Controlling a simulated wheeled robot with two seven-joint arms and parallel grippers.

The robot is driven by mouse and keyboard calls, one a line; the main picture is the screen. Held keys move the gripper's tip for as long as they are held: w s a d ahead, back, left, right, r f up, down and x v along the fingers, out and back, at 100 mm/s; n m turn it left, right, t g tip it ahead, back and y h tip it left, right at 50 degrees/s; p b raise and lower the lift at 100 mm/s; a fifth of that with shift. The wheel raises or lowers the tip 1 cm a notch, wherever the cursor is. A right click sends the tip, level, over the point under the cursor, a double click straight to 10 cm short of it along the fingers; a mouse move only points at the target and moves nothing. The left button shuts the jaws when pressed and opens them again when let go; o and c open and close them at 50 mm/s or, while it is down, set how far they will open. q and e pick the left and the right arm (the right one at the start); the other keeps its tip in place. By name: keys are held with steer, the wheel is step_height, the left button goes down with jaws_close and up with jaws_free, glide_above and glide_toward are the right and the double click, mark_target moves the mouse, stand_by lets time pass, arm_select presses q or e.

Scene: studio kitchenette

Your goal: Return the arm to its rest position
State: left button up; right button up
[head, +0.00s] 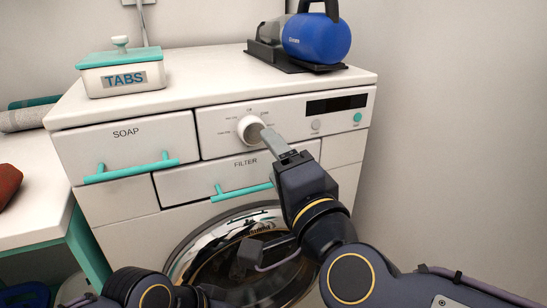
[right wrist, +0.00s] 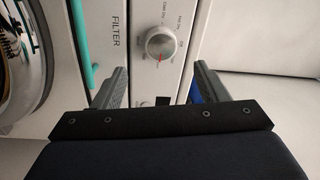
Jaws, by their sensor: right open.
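My right gripper (head: 270,138) is in front of the washing machine's control panel (head: 290,118). Its fingertips overlap the lower right edge of the round white dial (head: 249,129) in the head view. In the right wrist view the gripper (right wrist: 160,82) has its fingers spread wide with nothing between them. The dial (right wrist: 162,43) shows beyond the gap, with a red mark on its face; I cannot tell if a finger touches it.
The SOAP drawer (head: 120,150) and FILTER drawer (head: 245,178) have teal handles and look shut. The round glass door (head: 215,250) is below. A TABS box (head: 122,75) and a blue handheld vacuum (head: 318,38) stand on top. A wall (head: 460,130) is close on the right.

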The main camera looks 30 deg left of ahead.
steer(key=w+d+f+n+g+h, duration=0.1)
steer(key=d+f+h, duration=0.15)
steer(key=d, duration=0.45)
steer(key=w+d+f+n+h, duration=0.1)
steer(key=d+f+n, duration=0.1)
steer(key=d+f, duration=0.35)
steer(key=d+f+n+g+h, duration=0.1)
steer(key=d+f, duration=0.1)
steer(key=d, duration=0.7)
steer(key=s+d+f+g+h, duration=0.55)
steer(key=s+d+f, duration=0.85)
steer(key=d+f, duration=0.3)
step_height(320, 180, up, 29)
steer(key=p, duration=2.8)
steer(key=shift+d+f+t+h, duration=0.2)
steer(key=shift+d+t+h, duration=0.1)
steer(key=shift+d+t, duration=0.05)
